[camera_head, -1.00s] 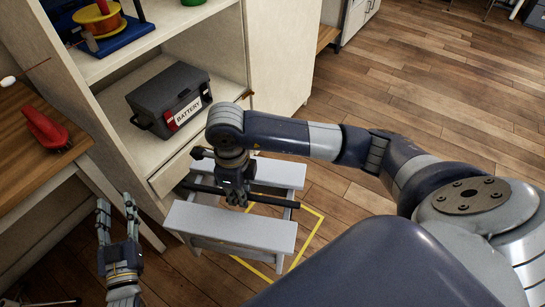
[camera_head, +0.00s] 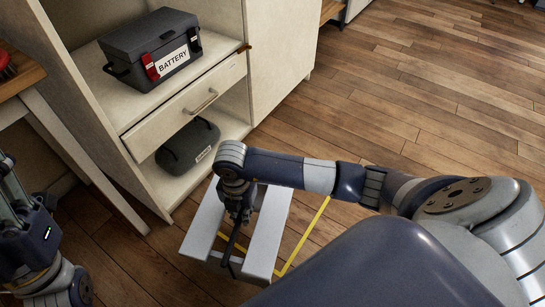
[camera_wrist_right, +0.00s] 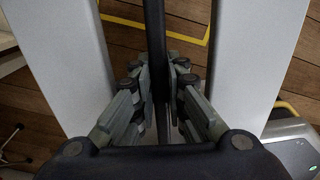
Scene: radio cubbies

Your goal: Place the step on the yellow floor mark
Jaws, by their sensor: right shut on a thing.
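The step has two pale grey-white slats (camera_head: 268,232) with a dark bar (camera_head: 231,244) between them. My right gripper (camera_head: 237,215) is shut on this bar from above; the wrist view shows the fingers (camera_wrist_right: 160,95) on either side of it. The slats slant up and down the head view. The yellow floor mark (camera_head: 305,237) is an outline partly hidden by the step; its right side and near corner show beyond the right slat. Whether the step's feet touch the floor is hidden. My left gripper (camera_head: 22,198) is cut by the left edge, apart from the step; its opening is unclear.
A cubby cabinet stands behind the step, with a battery case (camera_head: 150,47), a drawer (camera_head: 190,112) and a grey case (camera_head: 188,146) in its lowest bay. A wooden table (camera_head: 18,82) is at left. Open wooden floor (camera_head: 430,110) lies at right.

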